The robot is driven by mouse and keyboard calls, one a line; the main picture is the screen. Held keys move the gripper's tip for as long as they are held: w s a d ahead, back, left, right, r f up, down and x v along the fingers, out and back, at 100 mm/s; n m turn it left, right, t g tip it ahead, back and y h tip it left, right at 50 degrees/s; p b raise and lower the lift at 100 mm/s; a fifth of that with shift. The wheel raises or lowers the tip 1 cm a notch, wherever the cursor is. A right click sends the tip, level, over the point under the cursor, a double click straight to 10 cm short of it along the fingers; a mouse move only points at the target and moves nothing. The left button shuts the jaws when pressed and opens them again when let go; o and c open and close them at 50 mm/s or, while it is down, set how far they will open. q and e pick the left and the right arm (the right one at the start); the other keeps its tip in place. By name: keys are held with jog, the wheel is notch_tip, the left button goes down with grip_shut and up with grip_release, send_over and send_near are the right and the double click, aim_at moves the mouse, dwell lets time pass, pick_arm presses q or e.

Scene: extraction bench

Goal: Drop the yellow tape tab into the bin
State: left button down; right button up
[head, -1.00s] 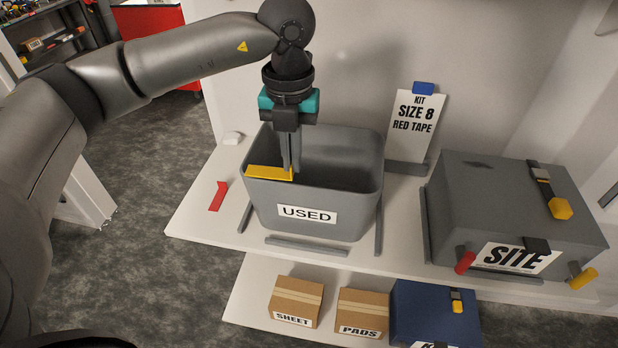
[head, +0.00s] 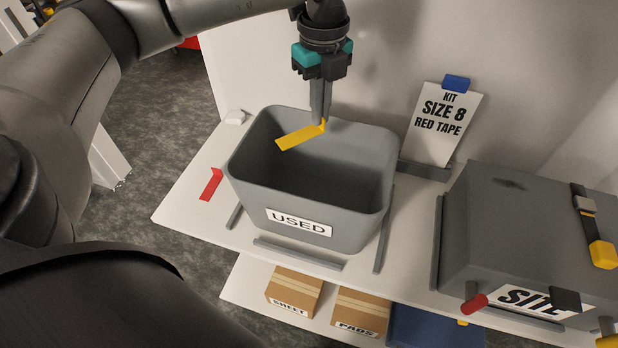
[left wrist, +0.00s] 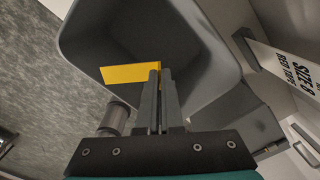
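The yellow tape tab (head: 300,135) is a flat strip with a bent end, held at the tips of my left gripper (head: 321,121). It hangs over the open mouth of the grey bin (head: 300,185), which is labelled USED and stands on the white bench. In the left wrist view the tab (left wrist: 131,74) sticks out to the left from the fingers (left wrist: 160,75), with the bin's inside (left wrist: 185,45) behind it. The fingers are close together on the tab's end. My right gripper is not in view.
A red tape tab (head: 211,185) lies on the bench left of the bin. Low grey rails (head: 300,254) edge the bin. A kit sign (head: 443,125) stands behind right, and a grey SITE case (head: 510,235) at right. Boxes (head: 294,289) sit on the shelf below.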

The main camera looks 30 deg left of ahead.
aim_at(320, 128)
pick_arm(q)
notch_tip(320, 128, down, 4)
jog(key=shift+r+b, duration=0.2)
jog(key=shift+b, duration=0.85)
jog(key=shift+f, duration=0.45)
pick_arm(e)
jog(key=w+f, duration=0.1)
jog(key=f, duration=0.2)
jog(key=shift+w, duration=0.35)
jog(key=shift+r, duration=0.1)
pick_arm(q)
jog(key=c, duration=1)
grip_release()
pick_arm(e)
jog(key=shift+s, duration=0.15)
pick_arm(q)
jog(key=shift+r, duration=0.15)
